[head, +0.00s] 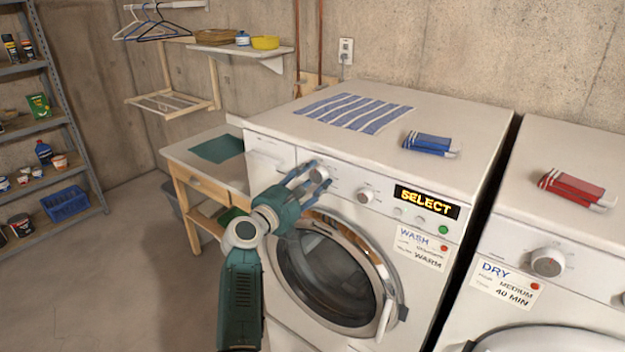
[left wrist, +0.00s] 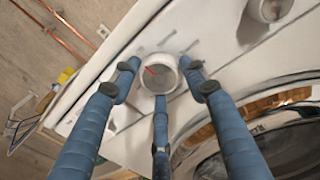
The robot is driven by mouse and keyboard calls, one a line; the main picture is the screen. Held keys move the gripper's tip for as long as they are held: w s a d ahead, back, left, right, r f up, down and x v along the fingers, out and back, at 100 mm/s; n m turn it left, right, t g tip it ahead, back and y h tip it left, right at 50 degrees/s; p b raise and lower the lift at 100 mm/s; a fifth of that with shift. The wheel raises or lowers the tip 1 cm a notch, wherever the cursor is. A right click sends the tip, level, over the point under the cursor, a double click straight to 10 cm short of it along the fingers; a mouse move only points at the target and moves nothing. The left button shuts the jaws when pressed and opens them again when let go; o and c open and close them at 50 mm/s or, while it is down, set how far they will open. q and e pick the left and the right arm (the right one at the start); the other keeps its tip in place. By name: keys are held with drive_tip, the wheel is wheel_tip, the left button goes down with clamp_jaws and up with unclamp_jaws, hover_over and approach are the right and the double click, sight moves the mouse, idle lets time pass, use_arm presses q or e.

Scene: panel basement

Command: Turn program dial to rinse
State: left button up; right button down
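The washer (head: 290,225) has two round knobs on its front panel, and the left one, likely the program dial (head: 320,174), is at my left gripper. In the left wrist view the dial (left wrist: 159,74) shows a red pointer mark aimed to the upper left. My left gripper (head: 304,178) has its blue fingers spread around the dial, with the tips close beside it; contact is not clear. The second knob (head: 365,195) sits to the right, beside a display (head: 427,201) reading SELECT in yellow. Dial labels are not readable. My right gripper is not in view.
A striped cloth (head: 354,112) and a blue bundle (head: 431,144) lie on the washer top. A dryer (head: 540,235) with a red bundle (head: 577,188) on it stands at the right. A small table (head: 185,157) and a shelf rack (head: 75,135) are at the left.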

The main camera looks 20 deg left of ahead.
use_arm(q)
drive_tip(key=c, duration=0.5)
drive_tip(key=shift+c, duration=0.2)
